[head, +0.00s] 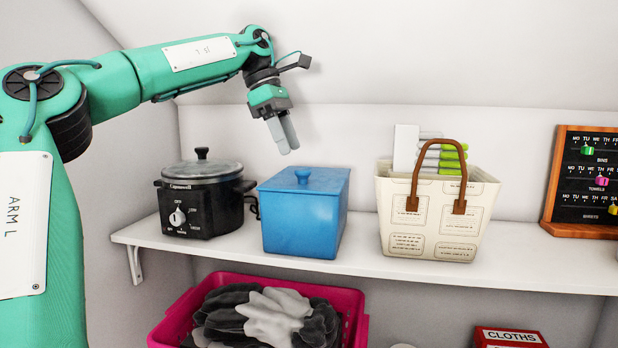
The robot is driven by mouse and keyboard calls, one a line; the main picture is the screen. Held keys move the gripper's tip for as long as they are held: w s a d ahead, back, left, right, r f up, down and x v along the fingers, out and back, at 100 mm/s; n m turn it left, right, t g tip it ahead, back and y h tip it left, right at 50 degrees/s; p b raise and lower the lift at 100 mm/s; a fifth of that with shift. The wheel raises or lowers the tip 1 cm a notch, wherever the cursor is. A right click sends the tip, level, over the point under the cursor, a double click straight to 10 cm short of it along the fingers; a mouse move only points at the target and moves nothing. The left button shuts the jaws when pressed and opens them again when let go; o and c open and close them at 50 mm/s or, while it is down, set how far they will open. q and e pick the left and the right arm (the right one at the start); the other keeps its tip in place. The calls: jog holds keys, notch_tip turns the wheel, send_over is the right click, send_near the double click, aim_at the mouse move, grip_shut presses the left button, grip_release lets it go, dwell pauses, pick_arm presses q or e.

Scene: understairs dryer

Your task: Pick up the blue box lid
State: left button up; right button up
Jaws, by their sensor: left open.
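The blue box (302,222) stands on the white shelf, between the slow cooker and the cream basket. My right gripper is not in view.
A black slow cooker (201,206) stands close on the left. A cream basket (432,216) with a brown handle is on the right. The white shelf (520,262) has free room before the calendar board (582,184). A pink laundry basket (352,297) is below.

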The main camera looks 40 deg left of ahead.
aim_at(302, 169)
pick_arm(q)
jog(key=shift+w+d+f, duration=0.1)
jog(key=shift+d+f, duration=0.25)
jog(key=shift+f, duration=0.1)
jog(key=p+x, duration=0.3)
jog(key=x, duration=0.1)
jog(key=shift+w+r, duration=0.1)
jog(key=shift+d+f, duration=0.2)
jog(key=shift+f, duration=0.2)
jog(key=c, duration=0.9)
jog(key=shift+c, duration=0.6)
